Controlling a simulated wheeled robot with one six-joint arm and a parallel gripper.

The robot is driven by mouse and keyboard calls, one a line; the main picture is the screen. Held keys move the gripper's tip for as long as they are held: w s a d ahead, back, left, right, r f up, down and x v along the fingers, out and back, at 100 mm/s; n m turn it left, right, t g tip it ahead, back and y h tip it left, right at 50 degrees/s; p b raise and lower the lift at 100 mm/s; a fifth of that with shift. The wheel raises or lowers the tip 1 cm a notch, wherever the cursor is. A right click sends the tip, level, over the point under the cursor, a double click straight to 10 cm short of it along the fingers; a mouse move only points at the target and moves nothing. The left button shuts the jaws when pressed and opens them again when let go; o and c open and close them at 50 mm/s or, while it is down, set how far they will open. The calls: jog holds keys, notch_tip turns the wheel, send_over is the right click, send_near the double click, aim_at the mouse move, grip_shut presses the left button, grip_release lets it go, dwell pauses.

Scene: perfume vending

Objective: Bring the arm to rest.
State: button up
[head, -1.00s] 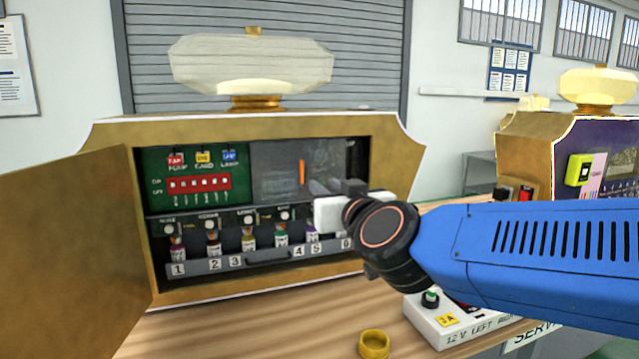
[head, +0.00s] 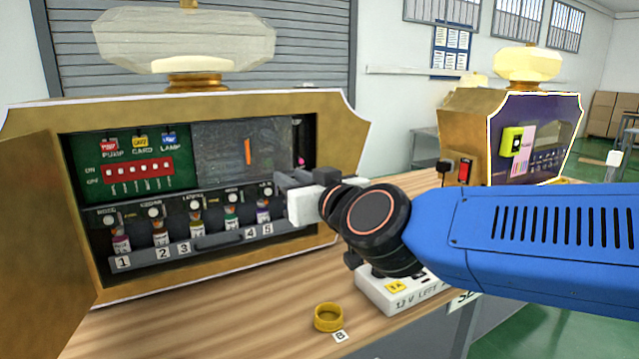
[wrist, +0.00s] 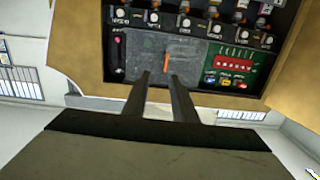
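My arm reaches in from the right in the head view. My gripper (head: 282,188) is in front of the right part of the open gold vending machine (head: 335,130). In the wrist view the two dark fingers of my gripper (wrist: 163,76) stand apart with nothing between them. Beyond the fingertips is the machine's grey panel with an orange strip (wrist: 166,57). The gripper hides the right end of the bottle row in the head view.
The machine's door (head: 40,235) stands open at the left. On the wooden table (head: 235,300) are a yellow cap (head: 327,317) and a white control box (head: 385,292) below my arm. A second machine (head: 470,135) stands at the right. Several bottles stand inside the open machine.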

jog(key=s+d+f+m+g+h, duration=0.1)
jog(key=s+d+f+g+h, duration=0.15)
jog(key=d+f, duration=0.75)
jog(key=s+d+f+m+g+h, duration=0.1)
jog(key=s+d+f+g+h, duration=0.2)
jog(key=d+f, duration=0.65)
jog(key=s+d+f+m+g+h, duration=0.2)
jog(key=s+d+f, duration=0.2)
jog(key=s+d, duration=0.3)
jog(key=s+d+f+m+g+h, duration=0.2)
jog(key=s+d+f, duration=0.3)
jog(key=d, duration=0.5)
jog(key=shift+s+d+m, duration=0.3)
jog(key=shift+s+d, duration=0.1)
jog(key=shift+s, duration=0.5)
